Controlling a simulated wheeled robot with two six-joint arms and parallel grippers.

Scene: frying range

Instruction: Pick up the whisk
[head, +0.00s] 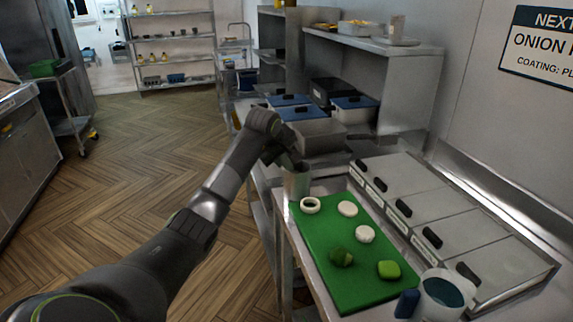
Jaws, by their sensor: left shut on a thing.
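My left arm reaches in from the lower left. Its gripper (287,157) is at the top of an upright metal canister (297,183), near the far left corner of the green cutting board. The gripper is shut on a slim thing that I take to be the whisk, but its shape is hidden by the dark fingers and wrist. I cannot tell how much of it is inside the canister. My right gripper is not in view.
A pitcher (441,295) with a blue handle stands at the front right. Lidded metal bins (440,215) line the right. A metal box (318,137) and blue-lidded containers (288,101) stand behind. The floor at left is clear.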

